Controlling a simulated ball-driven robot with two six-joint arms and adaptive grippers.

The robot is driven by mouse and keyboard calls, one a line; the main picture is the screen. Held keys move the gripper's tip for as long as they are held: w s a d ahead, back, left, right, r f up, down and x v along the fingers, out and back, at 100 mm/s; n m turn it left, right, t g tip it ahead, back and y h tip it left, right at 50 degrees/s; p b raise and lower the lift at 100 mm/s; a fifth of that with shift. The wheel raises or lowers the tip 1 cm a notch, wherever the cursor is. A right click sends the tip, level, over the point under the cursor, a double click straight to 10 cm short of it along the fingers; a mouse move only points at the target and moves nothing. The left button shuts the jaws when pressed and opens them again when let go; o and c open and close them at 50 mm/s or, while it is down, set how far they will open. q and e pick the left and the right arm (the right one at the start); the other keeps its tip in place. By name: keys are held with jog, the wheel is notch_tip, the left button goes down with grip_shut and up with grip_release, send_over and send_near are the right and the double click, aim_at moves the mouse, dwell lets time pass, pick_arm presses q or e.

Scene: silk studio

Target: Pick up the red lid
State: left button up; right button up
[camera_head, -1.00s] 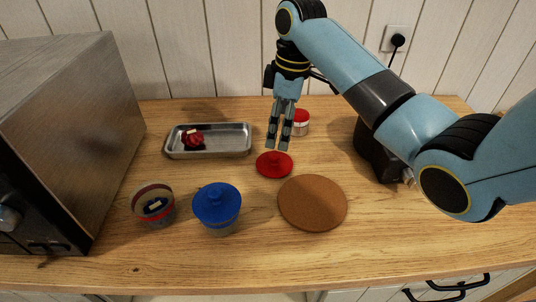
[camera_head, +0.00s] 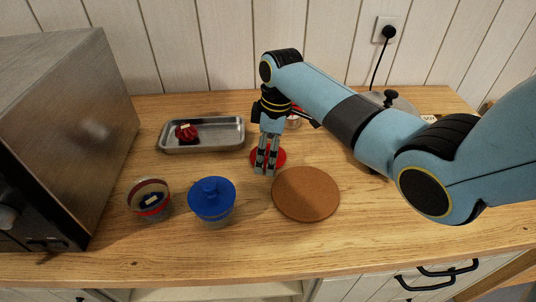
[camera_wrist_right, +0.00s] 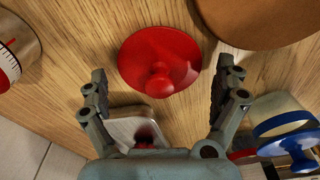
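The red lid (camera_head: 281,156) lies flat on the wooden counter, partly hidden behind my right gripper (camera_head: 265,171) in the head view. In the right wrist view the lid (camera_wrist_right: 150,45) is a red disc with a round knob (camera_wrist_right: 159,80) facing the camera. My right gripper (camera_wrist_right: 162,85) is open and empty. It points down over the lid, with the knob showing between its two spread fingers; the exact height above the lid is hard to tell. My left gripper is not in view.
A round brown cork mat (camera_head: 306,193) lies right of the lid. A blue-lidded pot (camera_head: 211,203) and an open bowl (camera_head: 149,199) stand front left. A metal tray (camera_head: 220,134) holding a small red object (camera_head: 186,132) is behind. A red-and-white round item (camera_head: 294,119) stands behind my gripper.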

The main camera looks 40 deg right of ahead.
jog(key=c, duration=0.7)
jog(key=shift+r, duration=0.15)
